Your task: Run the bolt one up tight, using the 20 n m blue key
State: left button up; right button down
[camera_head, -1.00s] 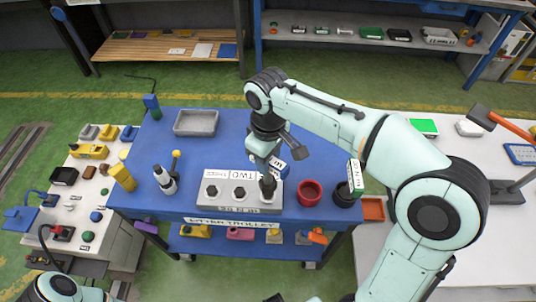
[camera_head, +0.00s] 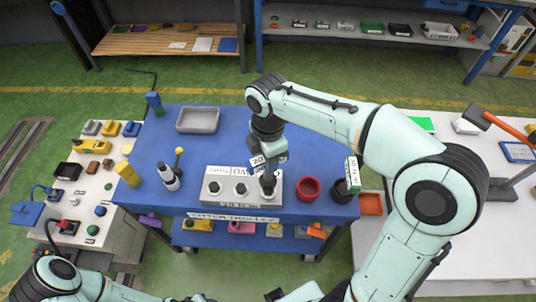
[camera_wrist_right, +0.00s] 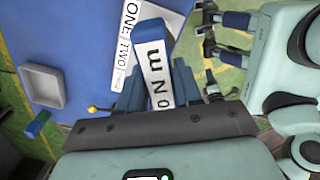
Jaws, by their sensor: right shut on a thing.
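The grey bolt block (camera_head: 228,198) lies at the front of the blue trolley top, with three dark bolt heads. Its upside-down labels make bolt one (camera_head: 268,186) the rightmost; it is mostly hidden under the key and gripper. My right gripper (camera_head: 266,168) is shut on the blue key (camera_head: 257,160), whose white label reads 20. The key also shows in the right wrist view (camera_wrist_right: 155,60) with "0 N m" legible. It stands over bolt one; how it seats is hidden. What appears to be my left gripper (camera_head: 275,295) is cut off at the bottom edge.
A red ring-shaped cup (camera_head: 307,190) and a dark holder with a green-labelled key (camera_head: 352,178) stand right of the block. A grey tray (camera_head: 198,120) lies behind. A black-and-white bottle-like item (camera_head: 168,177) stands left. The trolley's back middle is clear.

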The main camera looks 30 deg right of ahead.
pick_arm(q)
jog(key=shift+s+f+b, duration=0.5)
jog(key=shift+f+b, duration=0.05)
jog(key=shift+f, duration=0.15)
jog(key=shift+s+f+b, duration=0.5)
jog(key=shift+f, duration=0.15)
pick_arm(e)
jog(key=shift+f, duration=2.2)
jog(key=m, duration=0.5)
dwell(0.4)
jog(key=shift+m, duration=0.5)
jog(key=m, duration=0.4)
jog(key=shift+m, duration=0.3)
